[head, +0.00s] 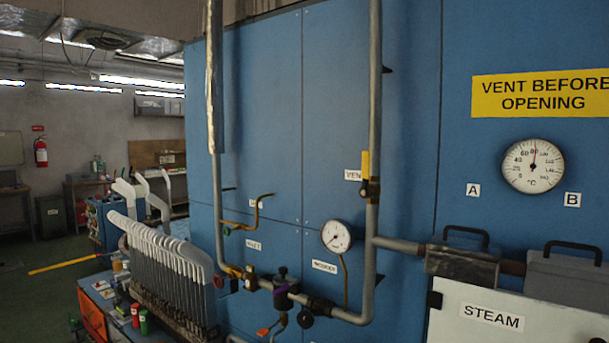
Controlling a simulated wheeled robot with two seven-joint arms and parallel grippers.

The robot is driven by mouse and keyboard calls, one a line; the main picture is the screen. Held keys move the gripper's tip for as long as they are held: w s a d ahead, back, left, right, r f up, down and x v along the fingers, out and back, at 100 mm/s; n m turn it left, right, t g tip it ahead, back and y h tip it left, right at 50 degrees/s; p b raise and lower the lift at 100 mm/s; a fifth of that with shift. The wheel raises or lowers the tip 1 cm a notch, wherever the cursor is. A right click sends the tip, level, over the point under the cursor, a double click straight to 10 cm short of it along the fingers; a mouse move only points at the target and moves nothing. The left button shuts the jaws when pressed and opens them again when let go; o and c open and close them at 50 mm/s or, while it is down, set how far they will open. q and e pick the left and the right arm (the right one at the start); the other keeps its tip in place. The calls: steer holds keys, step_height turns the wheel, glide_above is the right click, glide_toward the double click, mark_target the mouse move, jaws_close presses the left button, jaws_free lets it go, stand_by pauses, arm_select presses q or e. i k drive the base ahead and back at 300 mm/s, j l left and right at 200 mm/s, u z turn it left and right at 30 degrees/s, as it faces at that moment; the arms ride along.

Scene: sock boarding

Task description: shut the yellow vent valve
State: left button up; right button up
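The yellow vent valve handle (365,164) is on the vertical grey pipe right of the middle. The handle stands upright, in line with the pipe, above a dark valve body (370,190). A white label (352,175) beside it is partly covered by the handle and reads "VEN". Neither of my grippers shows in the head view, and nothing is seen touching the handle.
A pressure gauge (337,236) and lower pipework stand below the valve. A dial thermometer (533,166) and a white STEAM panel (470,314) are at right. A row of white boarding forms (170,265) stands at lower left.

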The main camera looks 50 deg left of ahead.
mark_target(364, 192)
steer(key=u, duration=1.45)
